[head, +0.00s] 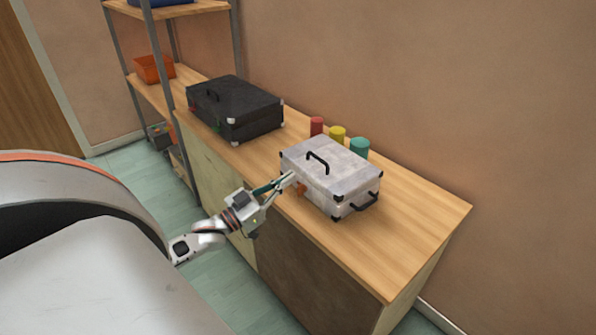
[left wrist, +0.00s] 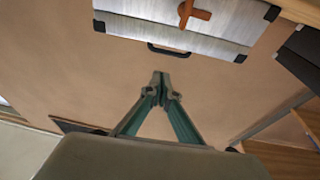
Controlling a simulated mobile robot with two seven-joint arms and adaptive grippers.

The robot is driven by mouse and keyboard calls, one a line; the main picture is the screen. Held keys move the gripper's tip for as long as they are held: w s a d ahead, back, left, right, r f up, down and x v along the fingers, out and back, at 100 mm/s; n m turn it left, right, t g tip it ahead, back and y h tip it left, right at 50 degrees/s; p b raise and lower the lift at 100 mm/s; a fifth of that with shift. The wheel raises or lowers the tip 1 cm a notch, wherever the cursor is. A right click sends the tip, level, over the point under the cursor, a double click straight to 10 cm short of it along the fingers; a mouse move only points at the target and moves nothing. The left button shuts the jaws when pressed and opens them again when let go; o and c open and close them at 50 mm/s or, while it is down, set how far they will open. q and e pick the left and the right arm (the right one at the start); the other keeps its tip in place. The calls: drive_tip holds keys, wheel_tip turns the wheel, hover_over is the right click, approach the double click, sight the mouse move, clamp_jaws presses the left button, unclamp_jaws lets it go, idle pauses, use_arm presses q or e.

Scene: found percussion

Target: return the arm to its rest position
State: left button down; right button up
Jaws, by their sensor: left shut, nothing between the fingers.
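My left gripper (head: 291,178) is at the near left side of a silver case (head: 335,168) on the wooden counter. In the left wrist view its teal fingers (left wrist: 160,82) meet at their grey tips, shut with nothing between them. The silver case has black corners, black handles and an orange piece (head: 300,189) on its front. In the left wrist view the case (left wrist: 140,27) is at the top, with the orange piece (left wrist: 190,12) on its face. I cannot tell if the fingertips touch the case. My right gripper is not in view.
A black case (head: 235,108) lies further left on the counter (head: 400,225). Red (head: 316,126), yellow (head: 337,133) and green (head: 359,147) cylinders stand behind the silver case. A shelf rack (head: 171,60) with an orange bin (head: 153,68) stands at the left. The counter's right end is clear.

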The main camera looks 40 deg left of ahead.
use_arm(q)
drive_tip(key=s+d+f+m+g+p, duration=0.1)
drive_tip(key=s+d+f+g, duration=0.4)
drive_tip(key=s+d+f, duration=0.5)
drive_tip(key=s+d+f+m+g+y+p, duration=0.1)
drive_tip(key=s+d+f+g, duration=0.4)
drive_tip(key=s+d+f, duration=0.5)
drive_tip(key=d+f+p, duration=0.1)
drive_tip(key=d+f, duration=0.1)
drive_tip(key=d, duration=0.5)
drive_tip(key=shift+s+f, duration=0.15)
drive_tip(key=shift+s, duration=0.15)
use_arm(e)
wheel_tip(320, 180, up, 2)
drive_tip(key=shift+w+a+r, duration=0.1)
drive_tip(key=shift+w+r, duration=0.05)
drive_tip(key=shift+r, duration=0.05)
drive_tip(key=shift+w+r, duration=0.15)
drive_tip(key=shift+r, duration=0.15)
use_arm(q)
drive_tip(key=shift+a, duration=0.15)
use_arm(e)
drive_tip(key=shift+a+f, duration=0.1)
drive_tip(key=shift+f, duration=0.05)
